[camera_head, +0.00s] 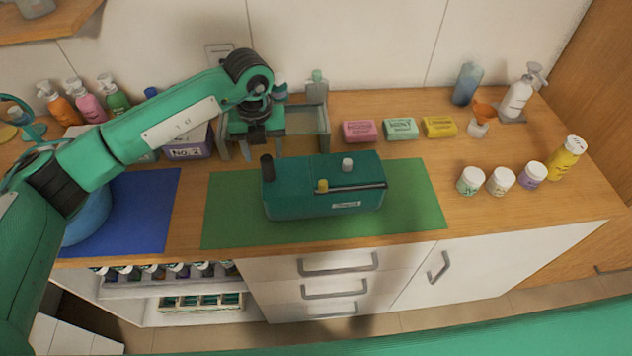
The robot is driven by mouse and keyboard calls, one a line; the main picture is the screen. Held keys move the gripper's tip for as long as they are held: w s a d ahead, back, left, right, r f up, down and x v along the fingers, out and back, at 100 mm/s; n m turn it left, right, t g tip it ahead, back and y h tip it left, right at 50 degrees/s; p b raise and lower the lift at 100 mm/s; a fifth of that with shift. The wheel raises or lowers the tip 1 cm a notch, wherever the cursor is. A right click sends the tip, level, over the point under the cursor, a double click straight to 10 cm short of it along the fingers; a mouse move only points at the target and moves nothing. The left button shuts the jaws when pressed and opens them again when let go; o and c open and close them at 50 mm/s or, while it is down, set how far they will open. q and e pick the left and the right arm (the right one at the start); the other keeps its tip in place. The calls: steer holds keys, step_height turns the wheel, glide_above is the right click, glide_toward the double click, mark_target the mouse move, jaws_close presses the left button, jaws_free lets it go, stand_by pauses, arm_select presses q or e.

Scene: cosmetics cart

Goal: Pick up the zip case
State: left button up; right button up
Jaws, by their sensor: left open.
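The zip case (300,205) appears to be the dark teal, box-shaped case lying on the green mat (420,200), with a small label on its front. A black knob, a yellow piece, a white piece and a dark bar show on its top. My left gripper (272,150) is open and empty, just behind the case's left part and apparently above it. Its arm reaches in from the left. I cannot tell how high it is over the counter. My right gripper is not in view.
Soap bars in pink (359,131), mint (401,129) and yellow (439,126) lie behind the mat. Several jars (500,181) stand right, bottles at the back. A blue mat (150,210) with a blue bowl (88,218) is left. Drawers (335,270) are below the counter.

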mark_target(268, 169)
arm_select(q)
steer(key=shift+s+d+f+p, duration=0.1)
steer(key=shift+s+f+p, duration=0.1)
steer(key=shift+f+p, duration=0.25)
steer(key=f+p, duration=0.1)
steer(key=f, duration=0.1)
steer(key=s+f+p, duration=0.1)
steer(key=f, duration=0.1)
steer(key=shift+d, duration=0.15)
steer(key=shift+w+f, duration=0.1)
steer(key=shift+f, duration=0.2)
jaws_close()
